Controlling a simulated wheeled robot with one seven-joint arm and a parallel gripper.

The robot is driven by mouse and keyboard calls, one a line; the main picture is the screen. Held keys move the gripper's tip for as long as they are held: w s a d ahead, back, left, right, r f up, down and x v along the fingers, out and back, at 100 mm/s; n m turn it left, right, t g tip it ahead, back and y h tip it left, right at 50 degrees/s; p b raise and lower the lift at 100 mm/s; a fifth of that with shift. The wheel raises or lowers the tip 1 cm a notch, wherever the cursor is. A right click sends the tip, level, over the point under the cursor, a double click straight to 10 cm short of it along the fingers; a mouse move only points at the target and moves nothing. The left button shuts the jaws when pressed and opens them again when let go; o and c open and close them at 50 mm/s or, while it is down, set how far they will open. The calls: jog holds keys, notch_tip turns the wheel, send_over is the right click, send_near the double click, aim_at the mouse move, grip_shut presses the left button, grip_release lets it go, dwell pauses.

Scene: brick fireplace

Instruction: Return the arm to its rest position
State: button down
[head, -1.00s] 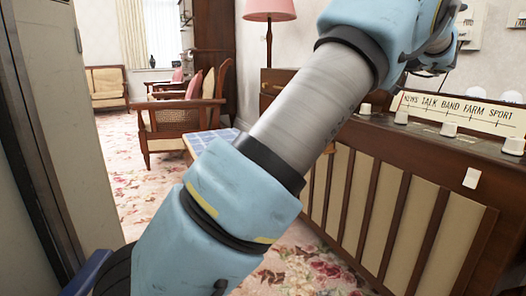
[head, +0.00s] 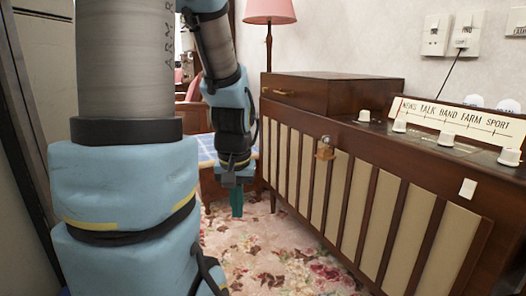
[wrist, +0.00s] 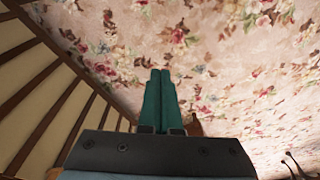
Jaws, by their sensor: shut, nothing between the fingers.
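My gripper (head: 237,203) hangs pointing down in the head view, over the floral carpet, left of the wooden radio cabinet. Its two teal fingers are together with nothing between them. In the wrist view the closed fingers (wrist: 160,95) point out over the carpet. My arm stands upright at the left of the head view and bends down to the gripper.
The slatted wooden radio cabinet (head: 340,205) fills the right side, with knobs and a dial strip (head: 455,120) on top. A padlock (head: 324,148) shows at its front. A blue-tiled table (head: 207,150) stands behind my gripper. Floral carpet (head: 275,265) is clear below.

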notch_tip(320, 180, up, 38)
jog(key=s+p, duration=0.2)
jog(key=p, duration=3.6)
jog(key=shift+s+a+f, duration=0.25)
jog(key=shift+s+a, duration=0.1)
